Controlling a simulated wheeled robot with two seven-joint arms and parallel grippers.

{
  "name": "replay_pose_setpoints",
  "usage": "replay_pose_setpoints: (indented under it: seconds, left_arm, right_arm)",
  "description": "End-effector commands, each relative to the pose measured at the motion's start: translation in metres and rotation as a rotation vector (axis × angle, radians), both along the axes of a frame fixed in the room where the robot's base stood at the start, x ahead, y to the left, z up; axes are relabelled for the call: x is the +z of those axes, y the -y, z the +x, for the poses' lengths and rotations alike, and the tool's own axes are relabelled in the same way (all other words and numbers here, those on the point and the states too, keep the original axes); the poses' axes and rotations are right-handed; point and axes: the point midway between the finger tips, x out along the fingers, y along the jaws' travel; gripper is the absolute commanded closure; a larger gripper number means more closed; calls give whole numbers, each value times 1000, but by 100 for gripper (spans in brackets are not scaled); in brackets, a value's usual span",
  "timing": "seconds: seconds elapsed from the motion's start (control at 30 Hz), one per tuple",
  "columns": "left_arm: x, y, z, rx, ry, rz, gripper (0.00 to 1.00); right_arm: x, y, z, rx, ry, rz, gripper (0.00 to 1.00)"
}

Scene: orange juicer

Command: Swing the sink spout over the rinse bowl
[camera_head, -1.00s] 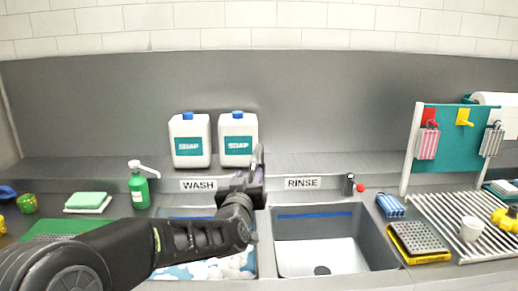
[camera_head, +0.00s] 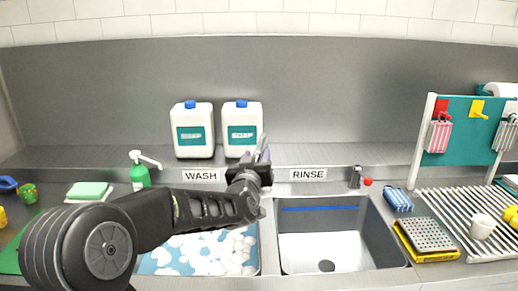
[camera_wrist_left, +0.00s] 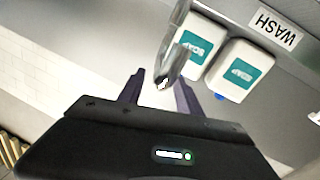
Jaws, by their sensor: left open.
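The metallic sink spout shows in the left wrist view (camera_wrist_left: 174,42), its end between the two spread fingers of my left gripper (camera_wrist_left: 160,92). I cannot tell whether the fingers touch it. In the head view my left gripper (camera_head: 262,160) is at the back of the sink, near the divider between the basins, and hides most of the spout. The rinse bowl (camera_head: 318,247) is the right basin, empty, with a dark drain, under the RINSE label (camera_head: 308,174). My right gripper is not in view.
The wash basin (camera_head: 205,250) holds foam, under my left arm. Two soap jugs (camera_head: 194,135) (camera_head: 241,135) stand on the ledge behind. A small tap with a red knob (camera_head: 358,178) is behind the rinse bowl. A drying rack (camera_head: 450,205) lies to the right.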

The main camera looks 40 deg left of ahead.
Motion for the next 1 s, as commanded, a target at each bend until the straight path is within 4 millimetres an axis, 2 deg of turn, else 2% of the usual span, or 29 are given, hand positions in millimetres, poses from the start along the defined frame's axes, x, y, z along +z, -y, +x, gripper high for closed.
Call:
replay_pose_setpoints:
  seconds: [0.1, 0.23, 0.6, 1.0]
  left_arm:
    - [1, -9, 18, 1, -1, -3, 59]
    - [1, -16, 31, 1, -1, -1, 59]
    - [0, -19, 37, 0, 0, 0, 59]
    - [0, -19, 37, 0, 0, 0, 91]
  right_arm:
    - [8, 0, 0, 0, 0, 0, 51]
    - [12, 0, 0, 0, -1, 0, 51]
    - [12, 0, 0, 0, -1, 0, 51]
    - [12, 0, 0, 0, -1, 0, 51]
